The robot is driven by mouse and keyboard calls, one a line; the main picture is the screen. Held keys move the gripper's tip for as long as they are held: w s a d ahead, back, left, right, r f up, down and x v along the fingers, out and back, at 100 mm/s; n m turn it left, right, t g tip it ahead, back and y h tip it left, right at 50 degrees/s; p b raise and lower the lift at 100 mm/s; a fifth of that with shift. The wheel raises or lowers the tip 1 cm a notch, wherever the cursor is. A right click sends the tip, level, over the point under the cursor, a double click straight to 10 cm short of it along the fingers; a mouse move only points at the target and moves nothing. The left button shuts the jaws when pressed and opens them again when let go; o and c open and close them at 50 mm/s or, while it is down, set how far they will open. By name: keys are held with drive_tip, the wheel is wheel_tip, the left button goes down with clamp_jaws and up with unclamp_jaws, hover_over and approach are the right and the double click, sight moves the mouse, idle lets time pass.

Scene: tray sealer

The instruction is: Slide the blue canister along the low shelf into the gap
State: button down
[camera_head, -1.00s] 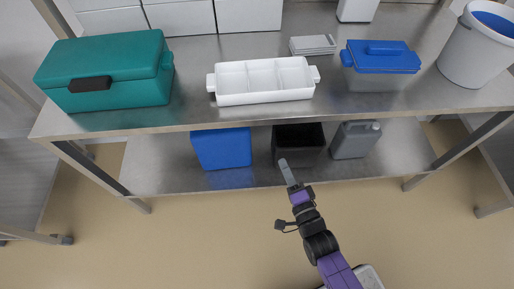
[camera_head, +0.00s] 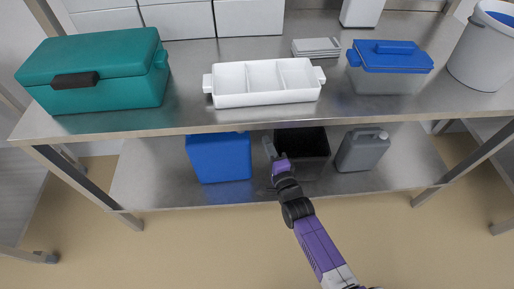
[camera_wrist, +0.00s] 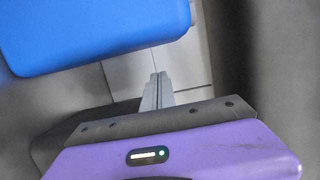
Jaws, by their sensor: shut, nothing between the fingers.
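The blue canister (camera_head: 220,158) stands on the low shelf (camera_head: 150,180), left of centre in the head view. Its top is hidden under the upper shelf edge. It also fills the upper left of the wrist view (camera_wrist: 90,30). My gripper (camera_head: 268,148) is shut and empty. It reaches over the low shelf between the blue canister and a black bin (camera_head: 308,150), apart from the canister in the head view. In the wrist view, the closed fingers (camera_wrist: 158,88) point into the space just right of and below the canister. A gap between black bin and canister shows.
A grey jerrycan (camera_head: 362,150) stands right of the black bin. The upper shelf above holds a teal box (camera_head: 110,85), a white tray (camera_head: 262,98), a blue-lidded container (camera_head: 390,80) and a white bucket (camera_head: 470,55). The low shelf is clear left of the canister.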

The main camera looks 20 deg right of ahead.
drive_tip(key=shift+w+a+p, duration=0.15)
drive_tip(key=shift+w+a, duration=0.05)
drive_tip(key=shift+a, duration=0.65)
drive_tip(key=shift+w+a+p, duration=0.15)
drive_tip(key=shift+a, duration=0.7)
